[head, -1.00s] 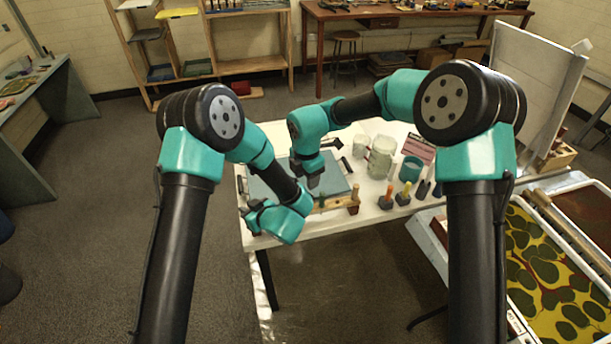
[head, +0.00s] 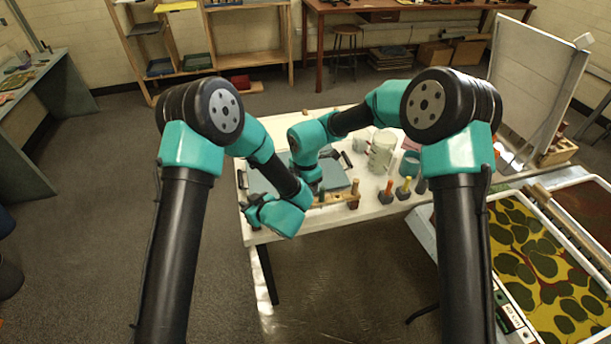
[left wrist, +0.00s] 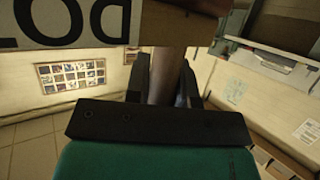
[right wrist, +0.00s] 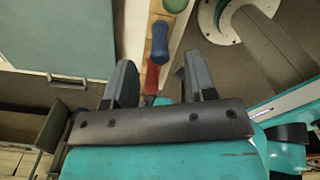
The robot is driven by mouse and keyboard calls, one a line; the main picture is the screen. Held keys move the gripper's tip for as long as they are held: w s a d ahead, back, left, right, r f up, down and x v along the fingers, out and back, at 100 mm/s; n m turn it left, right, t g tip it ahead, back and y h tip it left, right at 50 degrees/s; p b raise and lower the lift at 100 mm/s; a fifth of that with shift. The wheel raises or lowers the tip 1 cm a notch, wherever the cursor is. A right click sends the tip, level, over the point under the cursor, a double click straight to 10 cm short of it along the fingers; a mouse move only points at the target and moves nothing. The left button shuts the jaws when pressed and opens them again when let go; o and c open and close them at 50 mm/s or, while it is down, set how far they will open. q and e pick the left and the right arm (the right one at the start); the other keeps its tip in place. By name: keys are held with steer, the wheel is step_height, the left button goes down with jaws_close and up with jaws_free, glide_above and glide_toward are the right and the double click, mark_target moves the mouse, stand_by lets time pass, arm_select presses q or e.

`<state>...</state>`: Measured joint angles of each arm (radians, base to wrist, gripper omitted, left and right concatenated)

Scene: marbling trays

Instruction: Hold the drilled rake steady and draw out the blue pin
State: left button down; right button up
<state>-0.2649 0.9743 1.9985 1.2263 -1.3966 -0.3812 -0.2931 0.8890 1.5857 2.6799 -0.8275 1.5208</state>
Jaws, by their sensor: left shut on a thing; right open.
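The drilled rake is a wooden bar (head: 336,199) at the front of the table, with a green pin (head: 322,196) and a plain wooden peg (head: 355,187). My left gripper (head: 253,213) is at its left end; in the left wrist view, the fingers (left wrist: 164,75) are closed on a brownish piece beneath a wooden block. The blue pin (right wrist: 160,42) stands in the bar in the right wrist view, between a green and a red pin (right wrist: 152,77). My right gripper (right wrist: 160,85) is open, with the blue pin just beyond its fingertips. In the head view my arms hide the blue pin.
A blue-grey tray (head: 340,177) lies behind the rake. Orange-topped (head: 387,190) and yellow-topped (head: 405,188) tools stand to its right, with pale jars (head: 382,150) behind. A marbling tray (head: 507,290) is at the far right.

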step_height(320, 180, down, 6)
steer(key=shift+r, duration=0.1)
stand_by(0.4)
jaws_close()
stand_by(0.5)
